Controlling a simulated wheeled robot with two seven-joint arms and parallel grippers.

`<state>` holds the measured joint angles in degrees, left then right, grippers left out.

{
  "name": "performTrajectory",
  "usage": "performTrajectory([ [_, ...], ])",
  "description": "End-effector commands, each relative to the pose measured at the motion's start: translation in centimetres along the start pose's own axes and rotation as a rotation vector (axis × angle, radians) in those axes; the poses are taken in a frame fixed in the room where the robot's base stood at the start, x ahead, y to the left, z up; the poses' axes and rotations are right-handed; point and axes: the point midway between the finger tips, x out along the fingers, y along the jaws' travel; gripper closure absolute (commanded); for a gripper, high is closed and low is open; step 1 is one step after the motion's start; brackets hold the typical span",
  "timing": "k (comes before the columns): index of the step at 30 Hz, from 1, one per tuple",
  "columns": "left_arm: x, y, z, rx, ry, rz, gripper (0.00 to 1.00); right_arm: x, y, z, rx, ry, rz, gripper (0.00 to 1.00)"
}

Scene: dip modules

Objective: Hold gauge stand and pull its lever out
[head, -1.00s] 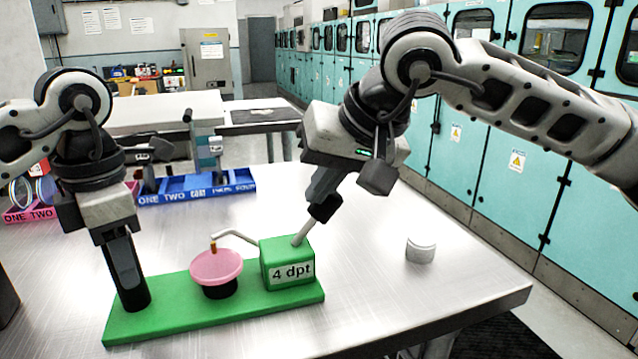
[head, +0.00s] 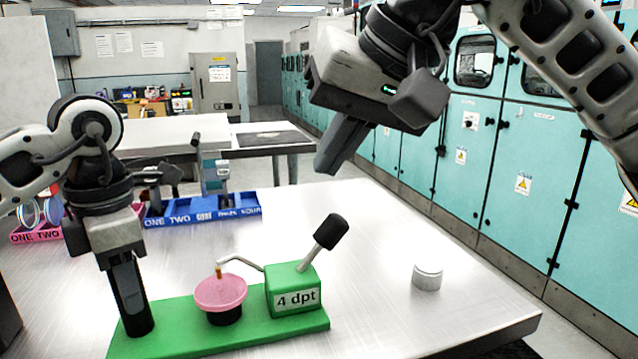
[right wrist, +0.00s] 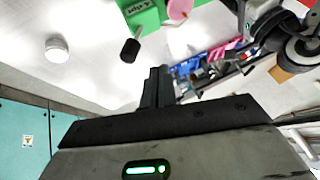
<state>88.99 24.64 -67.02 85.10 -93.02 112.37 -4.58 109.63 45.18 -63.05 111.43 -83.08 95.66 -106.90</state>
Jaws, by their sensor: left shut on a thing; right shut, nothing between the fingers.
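The gauge stand is a green base (head: 170,332) with a green block labelled "4 dpt" (head: 280,283) and a pink round cup (head: 221,291) on a black foot. Its lever (head: 331,232), a grey rod with a black knob, leans up and to the right from the block. My left gripper (head: 138,325) is shut at the left end of the green base, gripping there. My right gripper (head: 330,165) is shut and empty, above and apart from the lever. The right wrist view shows the black knob (right wrist: 130,50) beyond the right gripper's fingers (right wrist: 157,80).
A white cylinder (head: 428,276) stands on the metal table to the right. A blue tray (head: 205,212) and a pink tray (head: 35,232) lie at the back left. The table right of the stand is mostly clear.

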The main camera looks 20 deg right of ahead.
Motion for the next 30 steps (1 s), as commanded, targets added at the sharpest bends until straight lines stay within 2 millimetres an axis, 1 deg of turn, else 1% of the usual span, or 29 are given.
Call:
performTrajectory([
  [1,0.0,0.0,0.0,0.000,0.001,0.000,1.00,-0.7,-0.1,-0.1,0.000,0.003,0.000,1.00],
  [3,0.0,0.0,0.0,0.000,0.001,0.000,1.00,-1.4,-0.1,0.0,0.000,0.001,-0.001,1.00],
  [6,0.0,0.0,0.0,0.000,0.001,0.000,1.00,-1.9,-0.1,0.0,0.000,0.000,0.000,1.00],
  [18,0.0,0.0,0.0,0.000,0.001,0.000,1.00,-2.1,-0.1,0.0,0.000,0.000,0.000,1.00],
  [19,0.0,0.0,0.0,0.000,0.001,0.000,0.63,-2.1,-0.1,0.0,0.000,0.000,0.000,1.00],
  [20,0.0,0.0,0.0,0.000,0.001,0.000,0.54,-2.1,-0.1,0.0,0.000,0.000,0.000,1.00],
  [21,0.0,0.0,0.0,0.000,0.001,0.000,0.43,-2.1,-0.1,0.0,0.000,0.000,0.000,1.00],
  [30,0.0,0.0,0.0,0.000,0.000,0.000,0.43,-2.0,-0.1,0.0,0.000,0.000,0.000,1.00],
])
